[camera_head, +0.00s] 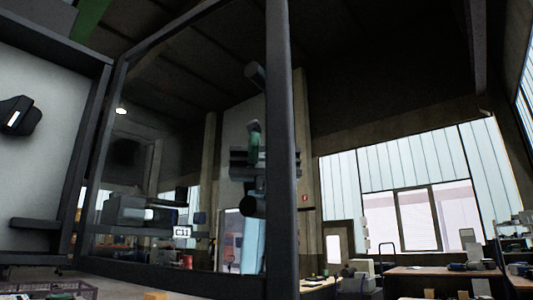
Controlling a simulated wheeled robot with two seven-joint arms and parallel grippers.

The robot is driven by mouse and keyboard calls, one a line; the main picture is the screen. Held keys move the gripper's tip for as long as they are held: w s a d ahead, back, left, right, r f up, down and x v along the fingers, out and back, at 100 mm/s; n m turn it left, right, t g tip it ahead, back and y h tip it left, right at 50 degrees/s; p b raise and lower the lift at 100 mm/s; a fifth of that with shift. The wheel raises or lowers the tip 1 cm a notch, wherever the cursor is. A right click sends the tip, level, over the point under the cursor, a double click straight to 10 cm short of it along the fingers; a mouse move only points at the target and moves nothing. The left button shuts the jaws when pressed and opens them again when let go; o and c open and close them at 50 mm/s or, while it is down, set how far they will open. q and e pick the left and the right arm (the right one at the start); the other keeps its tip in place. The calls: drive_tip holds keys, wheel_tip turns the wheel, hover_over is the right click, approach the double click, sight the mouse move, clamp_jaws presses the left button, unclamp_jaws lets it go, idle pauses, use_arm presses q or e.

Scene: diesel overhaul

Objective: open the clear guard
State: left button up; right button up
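The clear guard (190,100) is a large see-through pane in a dark frame. It fills the left half of the head view, and its thick dark upright (281,150) runs from the top edge to the bottom. I cannot tell whether the guard is open or shut. A grey panel (50,150) in a dark frame stands left of it, with a black block (17,116) on it. Dark machine parts with a green piece (253,146) show beside the upright. I see neither of my grippers.
A light surface (120,287) lies at the bottom left, with a crate (45,291) and a small tan block (155,295). A label reading C11 (182,232) shows through the pane. Workbenches (440,272) with clutter stand at the right, below large windows.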

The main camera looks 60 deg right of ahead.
drive_tip(key=shift+v, duration=2.1)
